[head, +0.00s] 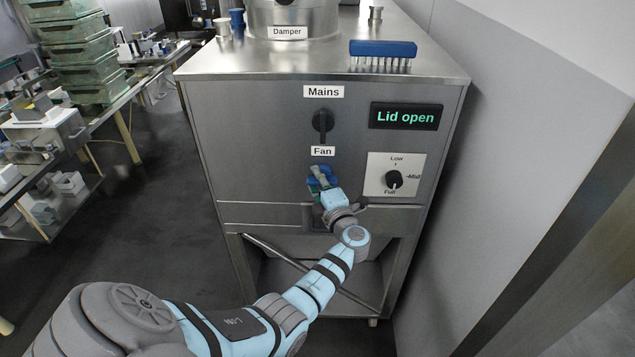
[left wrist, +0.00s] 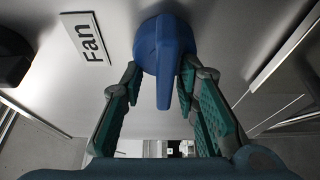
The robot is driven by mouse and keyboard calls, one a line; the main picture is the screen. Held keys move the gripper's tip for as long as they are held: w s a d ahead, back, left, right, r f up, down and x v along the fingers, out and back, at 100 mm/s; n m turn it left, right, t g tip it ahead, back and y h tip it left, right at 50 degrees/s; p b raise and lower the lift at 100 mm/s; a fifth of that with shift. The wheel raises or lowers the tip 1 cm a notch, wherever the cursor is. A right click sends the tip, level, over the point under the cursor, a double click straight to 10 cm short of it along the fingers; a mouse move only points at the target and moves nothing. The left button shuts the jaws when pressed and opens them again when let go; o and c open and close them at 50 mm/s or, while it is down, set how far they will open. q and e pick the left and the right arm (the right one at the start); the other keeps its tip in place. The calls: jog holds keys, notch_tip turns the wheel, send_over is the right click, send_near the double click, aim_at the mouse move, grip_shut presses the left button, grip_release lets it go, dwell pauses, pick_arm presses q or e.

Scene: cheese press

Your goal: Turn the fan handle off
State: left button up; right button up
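The fan handle (left wrist: 165,62) is a blue round knob with a raised grip bar, on the steel front panel beneath the "Fan" label (head: 322,151). In the left wrist view its bar runs roughly along the long side of the label (left wrist: 86,38), so it lies about sideways on the panel. My left gripper (head: 320,177) is at the knob and hides most of it in the head view. In the left wrist view its two teal-padded fingers are apart, one on each side of the bar, with gaps visible between pads and bar. My right gripper is not in view.
Above is the black mains switch (head: 323,121), its bar upright. To the right are the "Lid open" display (head: 405,116) and a dial (head: 393,180) marked Low, Mid and Full. A blue brush (head: 383,49) lies on top. A wall (head: 520,120) stands close right.

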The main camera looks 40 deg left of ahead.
pick_arm(q)
jog(key=shift+d+f, duration=0.1)
jog(key=shift+d, duration=0.1)
jog(key=shift+s+d, duration=0.15)
jog(key=shift+d, duration=0.1)
jog(key=v, duration=1.1)
jog(key=shift+d, duration=0.1)
